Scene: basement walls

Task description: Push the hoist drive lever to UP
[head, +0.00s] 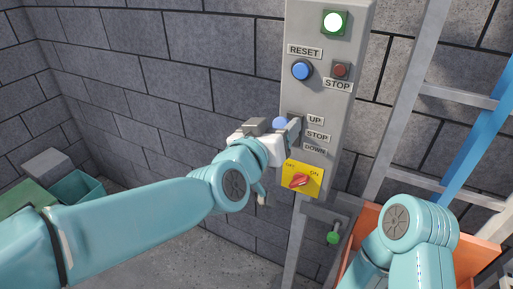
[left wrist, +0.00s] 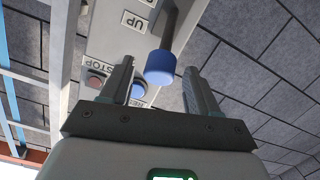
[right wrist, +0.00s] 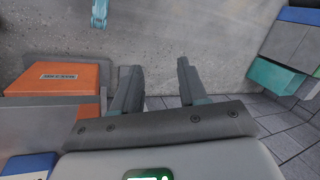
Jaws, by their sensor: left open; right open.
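The hoist drive lever has a blue knob (head: 280,122), which appears about level with the UP label (head: 315,119) on the grey control panel (head: 325,150). STOP and DOWN labels sit below it. My left gripper (head: 275,132) is open at the lever and partly hides its base. In the left wrist view, the knob (left wrist: 160,68) on its dark shaft stands between the two open fingers (left wrist: 157,80), with no clear contact. My right gripper (right wrist: 157,75) is open and empty over grey floor; the head view shows only its arm.
A ladder (head: 405,100) and orange container (head: 480,252) stand right. Boxes (head: 75,187) sit left.

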